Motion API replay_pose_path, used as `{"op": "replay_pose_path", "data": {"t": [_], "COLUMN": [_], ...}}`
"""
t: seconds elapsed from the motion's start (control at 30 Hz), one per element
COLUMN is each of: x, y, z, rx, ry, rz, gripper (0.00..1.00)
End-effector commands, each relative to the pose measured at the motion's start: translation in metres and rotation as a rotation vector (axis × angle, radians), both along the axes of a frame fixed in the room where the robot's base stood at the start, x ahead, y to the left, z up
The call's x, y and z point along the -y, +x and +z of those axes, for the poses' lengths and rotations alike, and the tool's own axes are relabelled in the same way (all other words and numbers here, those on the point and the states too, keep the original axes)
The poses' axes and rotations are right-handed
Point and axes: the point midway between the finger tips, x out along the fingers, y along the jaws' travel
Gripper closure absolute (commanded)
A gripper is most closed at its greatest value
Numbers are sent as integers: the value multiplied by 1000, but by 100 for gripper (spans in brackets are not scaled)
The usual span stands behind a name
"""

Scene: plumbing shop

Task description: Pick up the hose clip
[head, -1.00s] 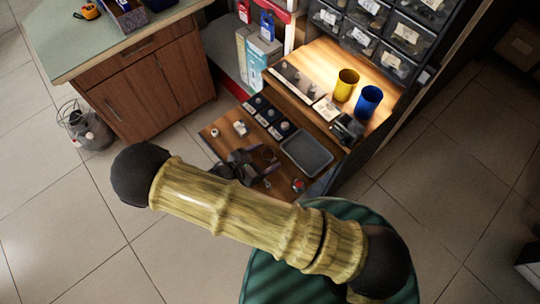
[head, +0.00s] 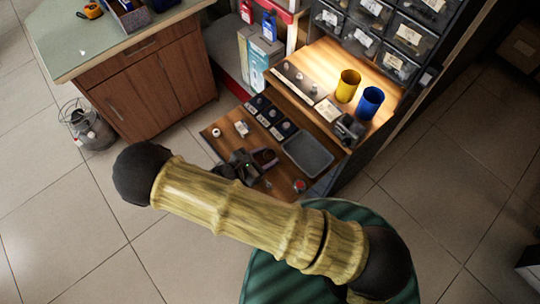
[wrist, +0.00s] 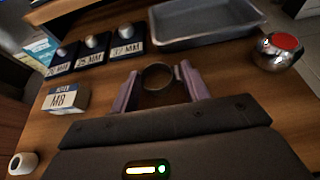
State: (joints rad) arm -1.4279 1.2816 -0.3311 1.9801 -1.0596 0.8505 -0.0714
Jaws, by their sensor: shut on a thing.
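The hose clip (wrist: 160,87) is a dark ring in the wrist view, with a small screw housing at its right. My gripper (wrist: 161,90) is shut on it, with one purple-grey finger on each side of the ring. The clip is at or just above the wooden bench; I cannot tell whether it touches. In the head view my gripper (head: 256,162) is a small dark shape over the lower wooden shelf, left of the grey tray. The clip is too small to make out clearly there.
The grey tray (wrist: 205,25) lies beyond the clip. Labelled size blocks (wrist: 93,48) stand at the left, with an M8 box (wrist: 66,99) and a white ring (wrist: 22,163). A chrome and red round object (wrist: 280,50) is at the right. Yellow (head: 348,86) and blue (head: 369,102) cups stand above.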

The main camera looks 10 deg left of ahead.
Motion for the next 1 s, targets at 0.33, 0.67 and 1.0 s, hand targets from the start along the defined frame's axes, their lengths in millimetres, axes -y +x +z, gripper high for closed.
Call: {"op": "replay_pose_path", "data": {"t": [0.33, 0.67, 1.0], "x": [-1, 0, 0], "y": [0, 0, 0], "z": [29, 90, 100], "rx": [1, 0, 0], "ry": [3, 2, 0], "rz": [0, -1, 0], "gripper": [75, 75, 75]}}
